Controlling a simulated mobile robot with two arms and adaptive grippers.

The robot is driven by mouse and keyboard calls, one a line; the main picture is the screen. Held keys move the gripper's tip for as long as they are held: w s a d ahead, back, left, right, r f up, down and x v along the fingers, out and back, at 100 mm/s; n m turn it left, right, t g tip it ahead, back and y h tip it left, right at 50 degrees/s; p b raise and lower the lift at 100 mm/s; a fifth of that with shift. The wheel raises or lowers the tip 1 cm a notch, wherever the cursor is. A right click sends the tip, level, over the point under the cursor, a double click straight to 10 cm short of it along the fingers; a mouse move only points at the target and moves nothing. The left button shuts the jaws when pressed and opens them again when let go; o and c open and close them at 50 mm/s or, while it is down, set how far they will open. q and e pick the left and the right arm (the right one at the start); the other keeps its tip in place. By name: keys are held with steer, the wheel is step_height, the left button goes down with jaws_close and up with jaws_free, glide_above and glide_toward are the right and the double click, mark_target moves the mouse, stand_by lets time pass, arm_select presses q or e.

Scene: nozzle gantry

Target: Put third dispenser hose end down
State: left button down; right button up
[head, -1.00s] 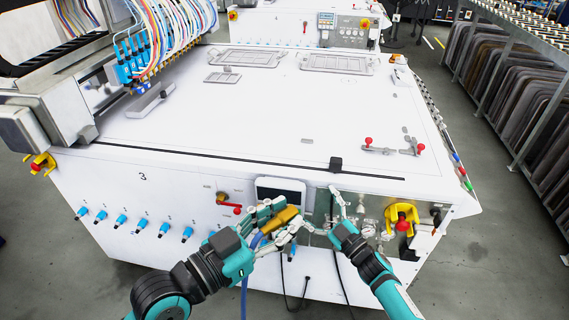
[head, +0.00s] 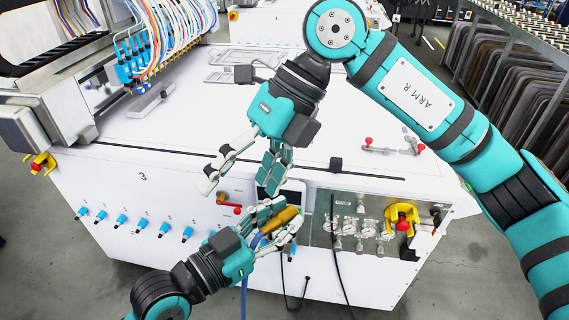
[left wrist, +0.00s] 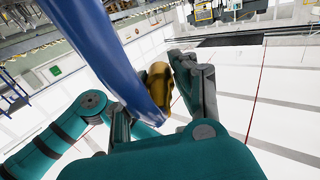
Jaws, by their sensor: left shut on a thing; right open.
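The hose end (head: 281,219) is a yellow-brown piece on a blue hose (head: 244,290) that hangs down in front of the machine. My left gripper (head: 275,226) is shut on the hose end and holds it before the machine's front panel. In the left wrist view the hose end (left wrist: 160,84) sits between the fingers and the blue hose (left wrist: 108,55) crosses in front; the fingers partly hide the hose end. My right gripper (head: 238,186) is open and empty, its fingers pointing down just above and left of the left gripper. Its fingertips overlap the left fingers' area in the picture, so contact is unclear.
The white machine top (head: 190,120) is mostly bare. Several blue fittings (head: 120,221) line its front panel at left. A red-handled valve (head: 231,205), pressure gauges (head: 362,230) and a yellow-red emergency switch (head: 402,219) sit on the front. My right arm covers the right side.

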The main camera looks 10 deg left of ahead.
mark_target(277, 218)
steer(key=w+d+r+t+h, duration=0.1)
steer(key=d+t+h, duration=0.3)
steer(key=d+t, duration=0.15)
steer(key=x, duration=1.1)
steer(key=shift+s+d+f, duration=0.1)
steer(key=shift+d+f, duration=0.05)
steer(key=shift+d, duration=0.05)
steer(key=shift+g, duration=0.25)
steer(key=c, duration=1.3)
arm_select(q)
steer(key=c, duration=1)
jaws_free()
steer(key=shift+o, duration=0.2)
